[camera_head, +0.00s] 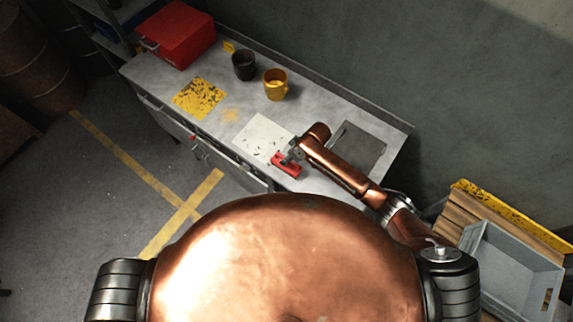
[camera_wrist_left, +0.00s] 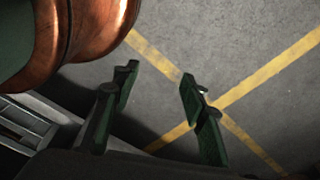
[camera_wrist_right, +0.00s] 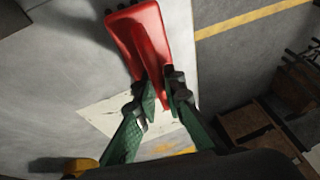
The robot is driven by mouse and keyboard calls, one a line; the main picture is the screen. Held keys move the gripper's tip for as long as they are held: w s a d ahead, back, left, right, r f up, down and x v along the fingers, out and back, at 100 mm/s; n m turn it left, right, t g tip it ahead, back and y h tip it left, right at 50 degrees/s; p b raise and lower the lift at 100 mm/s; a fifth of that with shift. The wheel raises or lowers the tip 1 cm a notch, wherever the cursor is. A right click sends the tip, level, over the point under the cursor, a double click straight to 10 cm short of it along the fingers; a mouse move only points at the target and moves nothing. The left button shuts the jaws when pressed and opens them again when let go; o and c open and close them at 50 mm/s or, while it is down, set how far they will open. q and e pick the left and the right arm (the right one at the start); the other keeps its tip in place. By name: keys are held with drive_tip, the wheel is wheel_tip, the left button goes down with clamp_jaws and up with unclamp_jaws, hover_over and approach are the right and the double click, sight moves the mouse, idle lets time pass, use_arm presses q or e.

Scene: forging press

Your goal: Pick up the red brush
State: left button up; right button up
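The red brush (camera_head: 286,166) is at the front edge of the workbench in the head view. In the right wrist view the red brush (camera_wrist_right: 143,38) has its broad end pointing away and its narrow handle between my fingers. My right gripper (camera_head: 293,153) reaches it from the right; in its wrist view the green fingers (camera_wrist_right: 161,88) close in on both sides of the handle. Whether the brush still touches the bench is unclear. My left gripper (camera_wrist_left: 158,88) is open and empty above the floor, and is hidden in the head view.
The grey workbench (camera_head: 222,142) carries a red toolbox (camera_head: 180,36), a black mug (camera_head: 243,65), a yellow mug (camera_head: 275,84), a stained yellow sheet (camera_head: 199,97), a white sheet (camera_head: 258,135) and a dark plate (camera_head: 358,146). A grey crate (camera_head: 510,270) stands at the right.

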clamp_jaws()
drive_tip(key=shift+r, duration=0.75)
use_arm(q)
drive_tip(key=shift+s+f+b, duration=0.3)
drive_tip(key=shift+f+b, duration=0.4)
drive_tip(key=shift+f, duration=0.05)
drive_tip(key=shift+s+f+b, duration=0.25)
drive_tip(key=shift+f+b, duration=0.45)
use_arm(e)
drive_tip(key=s+d+r, duration=0.2)
drive_tip(key=s+r, duration=0.3)
drive_tip(key=s, duration=0.1)
drive_tip(key=s+d+r, duration=0.3)
drive_tip(key=s+r, duration=0.3)
drive_tip(key=shift+s+d+r, duration=0.3)
drive_tip(key=shift+s, duration=0.1)
drive_tip(key=shift+o, duration=0.4)
unclamp_jaws()
clamp_jaws()
